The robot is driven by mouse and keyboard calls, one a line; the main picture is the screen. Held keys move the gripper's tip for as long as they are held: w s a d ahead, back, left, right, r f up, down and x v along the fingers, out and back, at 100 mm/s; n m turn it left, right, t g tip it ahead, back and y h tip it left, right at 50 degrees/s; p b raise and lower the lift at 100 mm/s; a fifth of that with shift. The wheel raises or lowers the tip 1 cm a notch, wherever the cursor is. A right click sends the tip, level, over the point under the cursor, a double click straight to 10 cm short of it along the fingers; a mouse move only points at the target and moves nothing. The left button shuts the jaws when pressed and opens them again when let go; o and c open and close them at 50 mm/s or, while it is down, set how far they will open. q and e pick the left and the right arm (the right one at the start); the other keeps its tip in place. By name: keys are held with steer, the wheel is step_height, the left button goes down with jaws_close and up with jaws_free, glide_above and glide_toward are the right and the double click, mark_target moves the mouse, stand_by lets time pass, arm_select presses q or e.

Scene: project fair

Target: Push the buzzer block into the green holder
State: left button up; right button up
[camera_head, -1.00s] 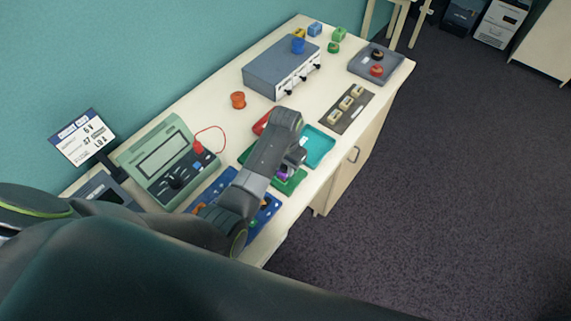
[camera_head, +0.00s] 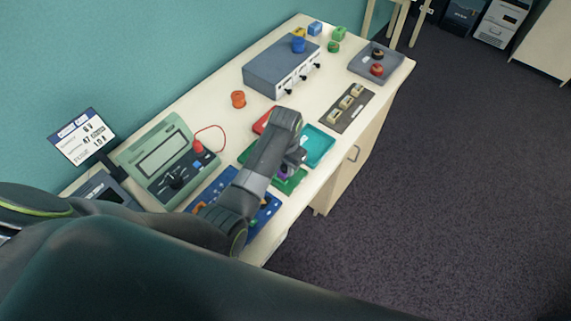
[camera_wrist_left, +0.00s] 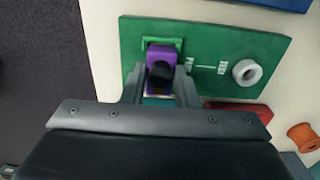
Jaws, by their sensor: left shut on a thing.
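The buzzer block is purple with a black round top (camera_wrist_left: 161,68). In the left wrist view it sits between the fingers of my left gripper (camera_wrist_left: 160,88), which is shut on it. In the head view my left gripper (camera_head: 288,168) points down at the green holder (camera_head: 291,184), and my arm hides much of the block and holder. A white ring (camera_wrist_left: 247,72) stands on the holder's other end. My right gripper is not in view.
A blue board (camera_head: 213,191) lies beside the green holder, and a teal tray (camera_head: 319,147) lies on its other side. A green meter (camera_head: 160,160) stands at the left. The table edge is close to the holder.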

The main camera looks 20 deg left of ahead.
arm_select(q)
steer(key=shift+f, duration=0.5)
steer(key=o, duration=1.5)
steer(key=shift+o, duration=0.2)
steer(key=shift+r, duration=4)
